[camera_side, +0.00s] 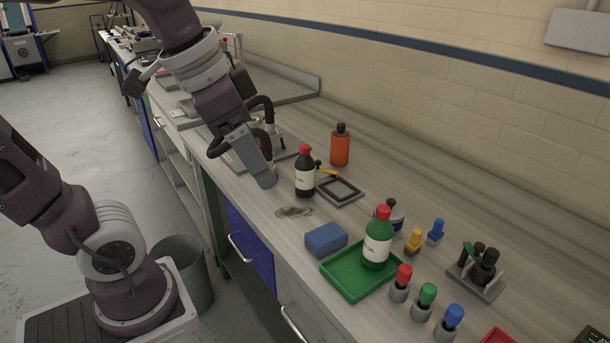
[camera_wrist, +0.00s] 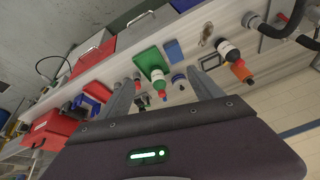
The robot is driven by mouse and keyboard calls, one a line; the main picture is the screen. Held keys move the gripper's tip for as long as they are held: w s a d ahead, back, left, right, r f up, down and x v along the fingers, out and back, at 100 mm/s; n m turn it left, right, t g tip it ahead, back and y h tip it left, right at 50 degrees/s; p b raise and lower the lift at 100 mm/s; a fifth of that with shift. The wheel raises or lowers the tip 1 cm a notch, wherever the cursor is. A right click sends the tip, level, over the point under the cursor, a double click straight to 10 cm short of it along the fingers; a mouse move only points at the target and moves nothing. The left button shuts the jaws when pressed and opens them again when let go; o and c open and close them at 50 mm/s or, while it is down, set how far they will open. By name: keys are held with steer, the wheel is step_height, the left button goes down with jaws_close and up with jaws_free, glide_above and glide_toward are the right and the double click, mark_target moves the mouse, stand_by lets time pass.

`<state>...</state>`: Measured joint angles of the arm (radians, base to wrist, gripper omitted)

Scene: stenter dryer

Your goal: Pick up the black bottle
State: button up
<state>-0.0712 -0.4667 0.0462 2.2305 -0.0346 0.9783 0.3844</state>
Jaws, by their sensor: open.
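The black bottle (camera_side: 304,184) stands upright on the grey bench, with a white label and a red cap. In the wrist view the black bottle (camera_wrist: 229,51) is right of my fingers, in front of the orange bottle. My gripper (camera_side: 267,182) is just left of the bottle in the side view, apart from it. In the wrist view my gripper (camera_wrist: 160,76) has its two fingers spread with nothing held between them.
An orange bottle (camera_side: 340,150) stands behind the black one. A black square frame (camera_side: 340,190) lies close on its right. A blue block (camera_side: 326,239) and a green tray (camera_side: 345,284) holding a green bottle (camera_side: 377,246) are nearer.

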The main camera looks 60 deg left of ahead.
steer(key=w+a+m+g, duration=0.2)
steer(key=w+a+m, duration=0.4)
steer(key=w, duration=0.7)
steer(key=m+g, duration=0.3)
steer(key=m, duration=0.5)
glide_above(305, 157)
steer(key=f, duration=1.2)
steer(key=shift+w+a+f, duration=0.1)
steer(key=shift+a+f, duration=0.15)
steer(key=shift+f, duration=0.15)
steer(key=f, duration=0.7)
steer(key=shift+w+a+f, duration=0.2)
steer(key=shift+w+a, duration=0.05)
steer(key=shift+a, duration=0.05)
jaws_close()
